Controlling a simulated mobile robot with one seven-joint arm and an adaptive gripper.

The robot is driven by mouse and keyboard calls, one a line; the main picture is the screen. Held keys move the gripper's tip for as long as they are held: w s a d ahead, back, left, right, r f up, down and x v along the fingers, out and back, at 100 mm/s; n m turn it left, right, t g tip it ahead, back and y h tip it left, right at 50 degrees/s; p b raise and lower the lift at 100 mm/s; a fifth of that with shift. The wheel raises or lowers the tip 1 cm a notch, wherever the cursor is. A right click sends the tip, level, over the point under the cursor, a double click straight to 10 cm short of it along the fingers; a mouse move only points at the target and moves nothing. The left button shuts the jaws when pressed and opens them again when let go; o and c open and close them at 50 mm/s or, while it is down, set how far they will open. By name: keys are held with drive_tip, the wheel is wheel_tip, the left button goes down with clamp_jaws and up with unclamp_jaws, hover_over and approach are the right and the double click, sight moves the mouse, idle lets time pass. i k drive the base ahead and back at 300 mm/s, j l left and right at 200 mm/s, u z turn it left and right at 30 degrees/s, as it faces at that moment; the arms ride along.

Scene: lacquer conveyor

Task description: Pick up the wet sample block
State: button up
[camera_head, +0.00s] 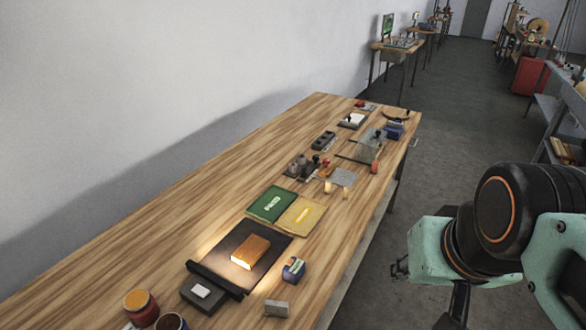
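A glossy orange-brown block (250,252), which looks like the wet sample block, lies on a dark mat (271,242) on the wooden table. Its near end shines brightly. My gripper (399,268) shows small and dark at the lower right, beyond the table's right edge and well apart from the block. Whether its fingers are open or shut cannot be made out, and nothing is visibly held.
Beside the mat are a dark device (203,293), a blue tape-like item (293,269) and a small grey block (277,308). A green card (271,203) and a yellow card (301,215) lie behind it. Jars (140,307) stand front left. The table's (150,235) left side is clear.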

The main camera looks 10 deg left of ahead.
sight(248, 254)
drive_tip(key=u, duration=0.4)
drive_tip(key=i+l+u, duration=0.2)
drive_tip(key=u, duration=0.25)
drive_tip(key=i+l+u, duration=0.1)
drive_tip(key=u, duration=0.4)
drive_tip(key=i+l+u, duration=0.15)
drive_tip(key=l, duration=0.3)
drive_tip(key=l+u, duration=0.2)
drive_tip(key=l, duration=0.2)
drive_tip(key=i, duration=0.05)
